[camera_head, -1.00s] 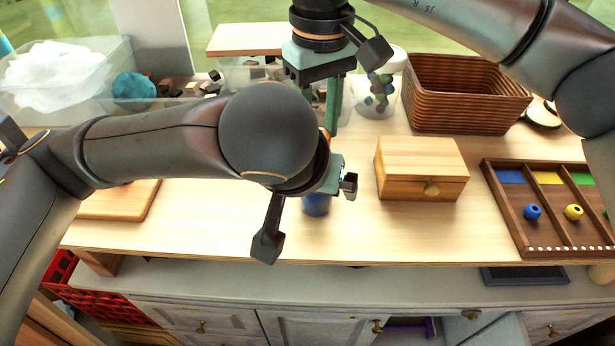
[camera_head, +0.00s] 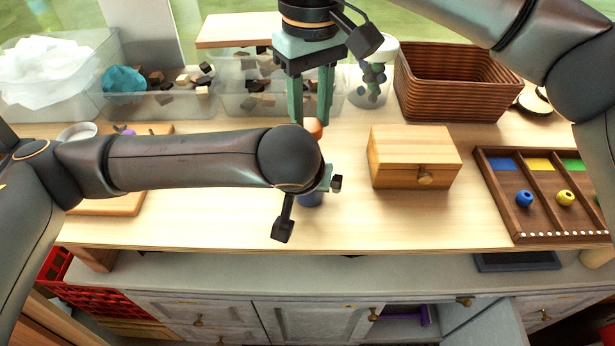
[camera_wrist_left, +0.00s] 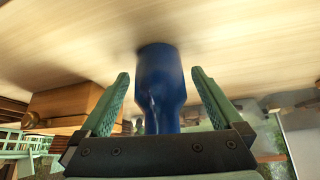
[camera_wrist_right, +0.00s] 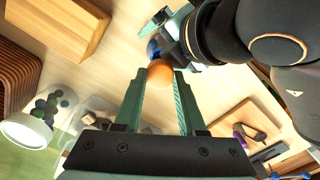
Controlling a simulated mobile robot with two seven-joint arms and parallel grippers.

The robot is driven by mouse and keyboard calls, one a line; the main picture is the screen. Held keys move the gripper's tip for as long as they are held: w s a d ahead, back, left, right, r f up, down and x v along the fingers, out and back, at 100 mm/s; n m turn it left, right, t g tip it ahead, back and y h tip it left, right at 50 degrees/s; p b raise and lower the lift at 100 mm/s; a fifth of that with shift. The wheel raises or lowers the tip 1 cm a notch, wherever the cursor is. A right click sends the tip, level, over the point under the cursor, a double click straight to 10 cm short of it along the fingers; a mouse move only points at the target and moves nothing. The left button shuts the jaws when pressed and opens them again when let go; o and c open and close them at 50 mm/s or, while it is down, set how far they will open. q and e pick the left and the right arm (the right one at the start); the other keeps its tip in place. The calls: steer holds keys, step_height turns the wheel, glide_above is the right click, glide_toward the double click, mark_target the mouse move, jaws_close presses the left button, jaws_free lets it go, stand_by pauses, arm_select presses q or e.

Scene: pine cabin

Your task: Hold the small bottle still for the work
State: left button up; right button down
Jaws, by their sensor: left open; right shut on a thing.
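The small blue bottle (camera_head: 312,199) stands on the wooden table, mostly hidden behind my left arm in the head view. In the left wrist view the bottle (camera_wrist_left: 160,85) is between the fingers, with a gap on each side. My left gripper (camera_head: 326,180) is open around it, its fingers largely hidden in the head view. My right gripper (camera_head: 311,122) points down from above, shut on a rounded orange cap (camera_head: 315,128). The cap also shows between the fingertips in the right wrist view (camera_wrist_right: 160,72). Whether the cap touches the bottle is hidden.
A pine box (camera_head: 413,157) stands right of the bottle, with a woven basket (camera_head: 455,88) behind it. A divided tray (camera_head: 487,180) with beads is at the right. Clear bins (camera_head: 232,100) of blocks and a jar (camera_head: 372,80) stand behind. The table front between bottle and box is clear.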

arm_select(q)
steer(key=shift+f, duration=0.1)
jaws_close()
stand_by(1.4)
arm_select(e)
steer(key=shift+f, duration=0.15)
stand_by(0.8)
